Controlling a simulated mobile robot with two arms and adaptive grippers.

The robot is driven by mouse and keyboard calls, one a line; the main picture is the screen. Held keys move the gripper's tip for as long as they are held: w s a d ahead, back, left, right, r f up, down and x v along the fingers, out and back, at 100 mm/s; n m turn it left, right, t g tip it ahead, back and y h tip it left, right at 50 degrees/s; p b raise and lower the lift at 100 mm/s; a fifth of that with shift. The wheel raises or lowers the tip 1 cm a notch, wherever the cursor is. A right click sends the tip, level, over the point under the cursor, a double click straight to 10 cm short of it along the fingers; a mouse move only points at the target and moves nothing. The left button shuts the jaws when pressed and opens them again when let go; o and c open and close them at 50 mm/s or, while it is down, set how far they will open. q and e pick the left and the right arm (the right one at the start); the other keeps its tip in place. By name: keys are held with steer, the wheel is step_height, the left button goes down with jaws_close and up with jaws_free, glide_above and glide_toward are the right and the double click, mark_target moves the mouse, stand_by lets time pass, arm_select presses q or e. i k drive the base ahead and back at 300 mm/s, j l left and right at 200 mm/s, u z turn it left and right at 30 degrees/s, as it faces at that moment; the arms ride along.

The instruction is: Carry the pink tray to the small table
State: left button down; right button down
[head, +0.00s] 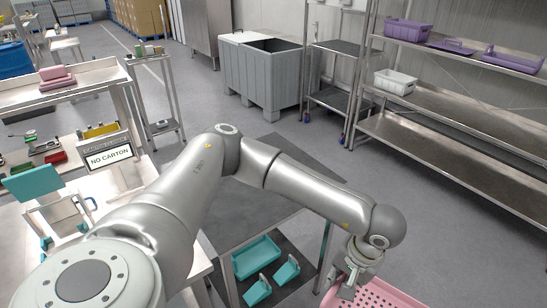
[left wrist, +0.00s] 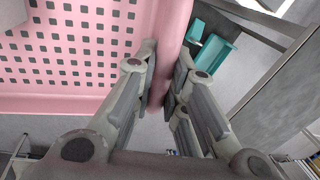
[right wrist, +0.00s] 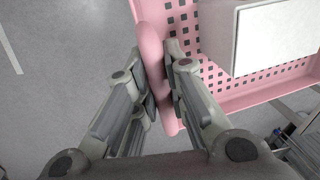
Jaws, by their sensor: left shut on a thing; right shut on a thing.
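The pink tray (head: 378,296) shows at the bottom right of the head view, mostly cut off by the frame edge. My left gripper (head: 347,284) is shut on its rim; the left wrist view shows the fingers (left wrist: 163,85) on both sides of the pink wall. My right gripper (right wrist: 160,85) is shut on another stretch of rim in the right wrist view and is out of the head view. A white box (right wrist: 272,40) is in the tray. A steel table with a dark top (head: 262,212) stands left of the tray; I cannot tell whether it is the small table.
Teal trays (head: 256,258) lie under the dark top. A slim steel stand (head: 160,92) is further back. A bench at left holds a pink item (head: 57,77) and a "NO CARTON" sign (head: 109,157). A shelf rack (head: 450,140) is at right. Grey floor is open before it.

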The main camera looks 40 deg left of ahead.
mark_target(256, 189)
steer(key=i+l+u, duration=0.2)
steer(key=i, duration=0.65)
steer(key=i+j+u, duration=0.1)
steer(key=i+u, duration=0.15)
steer(key=u, duration=0.25)
steer(key=i+u, duration=0.25)
steer(key=u, duration=0.2)
steer(key=i+j+u, duration=0.1)
steer(key=u, duration=0.35)
steer(key=i+u, duration=0.3)
steer(key=u, duration=0.15)
steer(key=i+l+u, duration=0.1)
steer(key=u, duration=0.35)
steer(key=i, duration=0.1)
